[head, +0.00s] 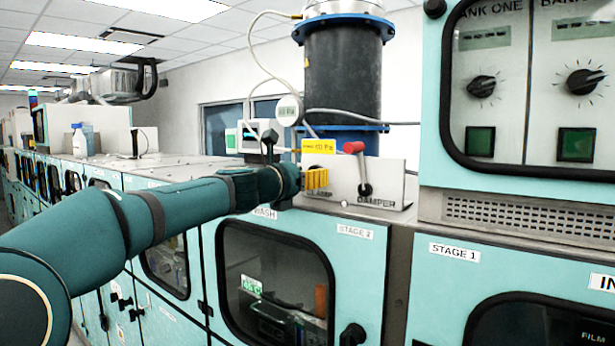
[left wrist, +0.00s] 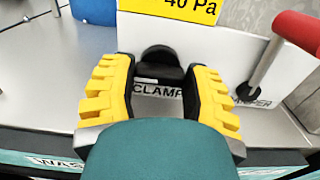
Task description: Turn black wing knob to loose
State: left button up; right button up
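The black wing knob (left wrist: 160,65) sits on the light panel above the CLAMP label in the left wrist view. In the head view it is hidden by my left gripper. My left gripper (head: 317,180) reaches the panel from the left. In the left wrist view, its yellow fingers (left wrist: 161,85) stand apart on both sides of the knob, with the knob between them. The fingers look very close to the knob's sides; I cannot tell whether they touch it. My right gripper is in neither view.
A red-topped damper lever (head: 356,160) stands just right of the clamp. A yellow pressure display (head: 318,146) is above it. Behind rises a dark cylinder (head: 343,70) with blue flanges. A teal cabinet (head: 520,235) fills the right side.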

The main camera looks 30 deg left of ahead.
pick_arm(q)
jog(key=shift+m, duration=0.5)
jog(key=m+b, duration=0.2)
jog(key=m, duration=0.2)
jog(key=shift+m, duration=0.4)
jog(key=m+b, duration=0.2)
jog(key=m, duration=0.4)
jog(key=shift+f+b, duration=0.1)
jog(key=shift+b, duration=0.2)
jog(key=m+b, duration=0.1)
jog(key=m, duration=0.3)
jog(key=shift+b, duration=0.3)
jog(key=m+b, duration=0.1)
jog(key=m, duration=0.2)
jog(key=shift+b, duration=0.35)
jog(key=m+b, duration=0.2)
jog(key=m, duration=0.3)
